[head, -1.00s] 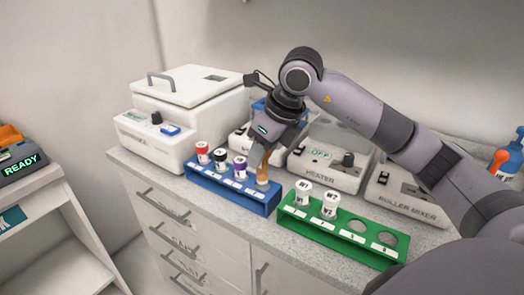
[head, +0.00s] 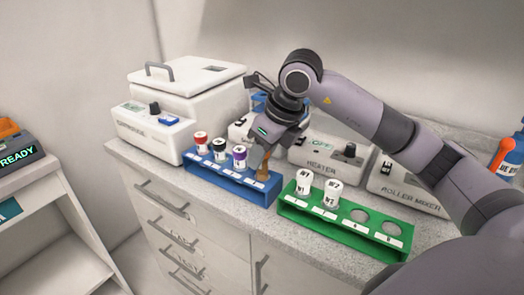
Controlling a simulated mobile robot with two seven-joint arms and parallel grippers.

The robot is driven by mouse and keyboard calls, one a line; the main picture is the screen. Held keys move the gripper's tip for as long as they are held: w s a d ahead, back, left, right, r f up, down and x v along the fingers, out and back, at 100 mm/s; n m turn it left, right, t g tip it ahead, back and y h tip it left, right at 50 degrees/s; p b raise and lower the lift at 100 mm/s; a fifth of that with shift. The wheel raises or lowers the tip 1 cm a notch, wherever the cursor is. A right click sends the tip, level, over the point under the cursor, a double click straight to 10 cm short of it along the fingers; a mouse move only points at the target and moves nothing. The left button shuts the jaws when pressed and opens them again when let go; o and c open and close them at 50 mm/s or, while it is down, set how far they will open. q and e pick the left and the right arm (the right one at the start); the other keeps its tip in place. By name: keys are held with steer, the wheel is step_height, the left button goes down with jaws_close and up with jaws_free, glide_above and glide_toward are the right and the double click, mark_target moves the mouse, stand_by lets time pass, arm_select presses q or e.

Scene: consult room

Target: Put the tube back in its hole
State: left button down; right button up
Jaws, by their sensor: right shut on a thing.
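A blue rack (head: 232,181) stands at the counter's front edge. It holds a red-capped tube (head: 201,142), a black-capped tube (head: 220,149) and a purple-capped tube (head: 239,156). A green rack (head: 335,232) stands to the right with two white-capped tubes (head: 304,184) (head: 328,194) and two empty holes (head: 391,228). My left gripper is not in view.
A white centrifuge (head: 155,130) stands behind left of the blue rack. A heater (head: 325,158) and a roller mixer (head: 405,190) stand behind the racks. A blue bottle (head: 507,157) is at the far right. A narrow strip of counter lies between the racks.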

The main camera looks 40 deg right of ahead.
steer(key=shift+f+b, duration=0.65)
steer(key=shift+f, duration=0.3)
steer(key=o, duration=1.1)
steer(key=v, duration=0.7)
steer(key=shift+s, duration=0.1)
